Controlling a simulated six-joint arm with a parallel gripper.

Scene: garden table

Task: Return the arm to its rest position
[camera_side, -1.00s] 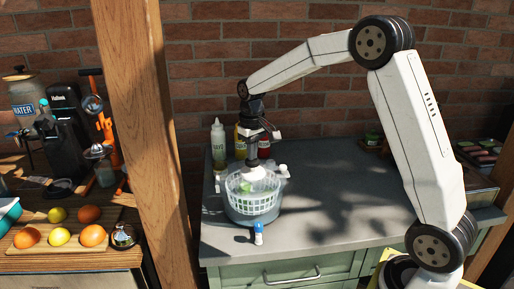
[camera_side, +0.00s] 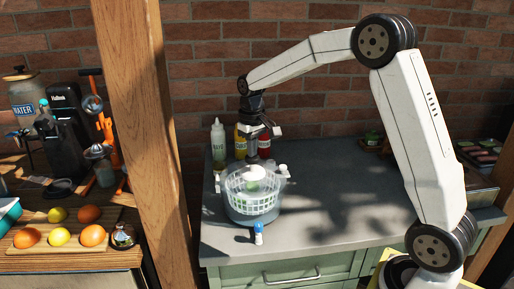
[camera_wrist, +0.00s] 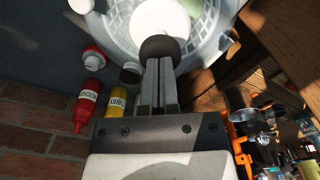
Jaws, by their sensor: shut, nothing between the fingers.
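Whether the tips touch the white piece cannot be told. Some green shows inside the basket.
A clear bottle (camera_side: 218,143), a yellow bottle (camera_side: 241,142) and a red bottle (camera_side: 264,144) stand behind the basket. A wooden post (camera_side: 150,140) rises at left. The counter's right middle is clear.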

